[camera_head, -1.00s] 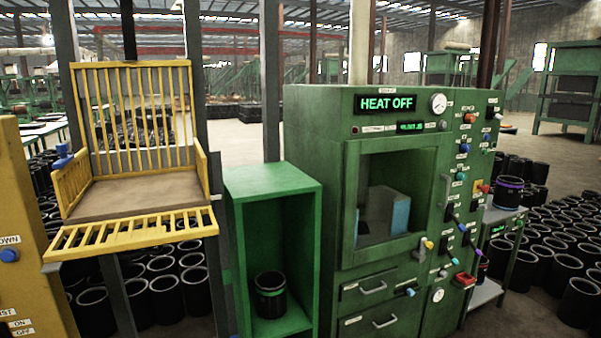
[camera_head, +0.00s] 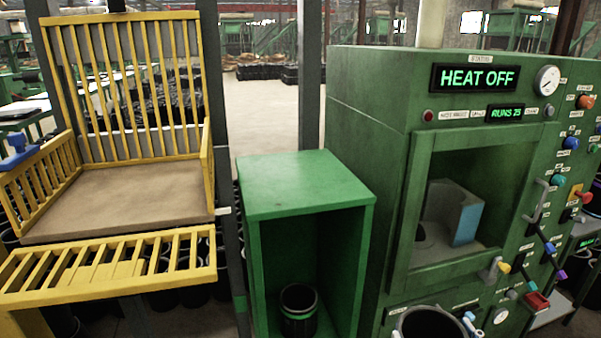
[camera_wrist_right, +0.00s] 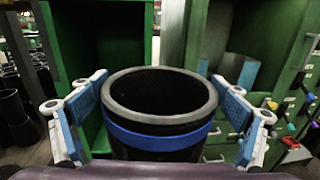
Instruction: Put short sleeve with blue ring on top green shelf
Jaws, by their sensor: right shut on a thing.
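My right gripper (camera_wrist_right: 162,115) is shut on a short black sleeve (camera_wrist_right: 155,138) with a blue ring and a grey rim, held upright between its blue finger pads. In the head view the top of this sleeve (camera_head: 430,322) shows at the bottom edge, in front of the green machine, with a bit of the gripper beside it. The green shelf (camera_head: 305,182) stands left of the machine; its flat top is bare. My left gripper is not in view.
The green machine (camera_head: 375,110) with a "HEAT OFF" display and an open window stands right of the shelf. A yellow barred cage (camera_head: 110,262) with a brown platform stands to the left. Many black sleeves stand on the floor behind.

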